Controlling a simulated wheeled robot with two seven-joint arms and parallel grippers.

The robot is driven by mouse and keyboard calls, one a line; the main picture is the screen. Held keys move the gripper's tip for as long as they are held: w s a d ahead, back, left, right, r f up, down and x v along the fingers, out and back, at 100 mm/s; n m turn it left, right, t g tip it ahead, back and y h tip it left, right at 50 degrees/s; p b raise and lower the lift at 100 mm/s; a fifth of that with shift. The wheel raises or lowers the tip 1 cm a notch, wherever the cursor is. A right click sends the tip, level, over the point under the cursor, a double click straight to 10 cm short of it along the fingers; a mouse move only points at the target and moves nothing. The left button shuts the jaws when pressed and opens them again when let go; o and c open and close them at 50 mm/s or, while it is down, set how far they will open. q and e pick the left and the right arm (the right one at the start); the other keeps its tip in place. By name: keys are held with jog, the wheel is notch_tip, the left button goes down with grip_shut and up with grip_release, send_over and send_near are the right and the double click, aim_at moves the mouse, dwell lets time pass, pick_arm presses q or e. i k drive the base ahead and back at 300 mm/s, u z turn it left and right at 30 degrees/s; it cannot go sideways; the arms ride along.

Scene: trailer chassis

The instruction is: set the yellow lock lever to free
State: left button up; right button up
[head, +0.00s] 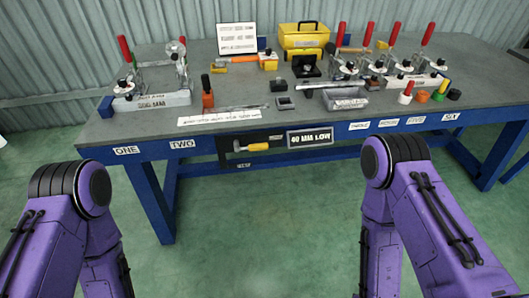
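A lever with a yellow handle (257,147) sits on a dark panel (226,152) on the front of the blue-framed bench, just under the top's edge. The handle lies roughly level and points to the right. The panel's small marks are too blurred to tell which setting it is on. My two purple arms show in the lower left and lower right, apart from the bench and the lever. Neither gripper is in view.
The grey bench top (240,98) carries red-handled clamps (128,62), a yellow toolbox (303,36), a grey tray (346,98) and small coloured parts. A black-framed sign (310,138) hangs right of the lever. The green floor (255,235) before the bench is clear.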

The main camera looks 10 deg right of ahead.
aim_at(257, 147)
jog(key=z, duration=0.55)
jog(key=k, duration=1.25)
jog(key=u, duration=0.1)
jog(key=i, duration=0.6)
jog(key=u, duration=1.05)
jog(key=i, duration=0.75)
jog(key=z, duration=0.05)
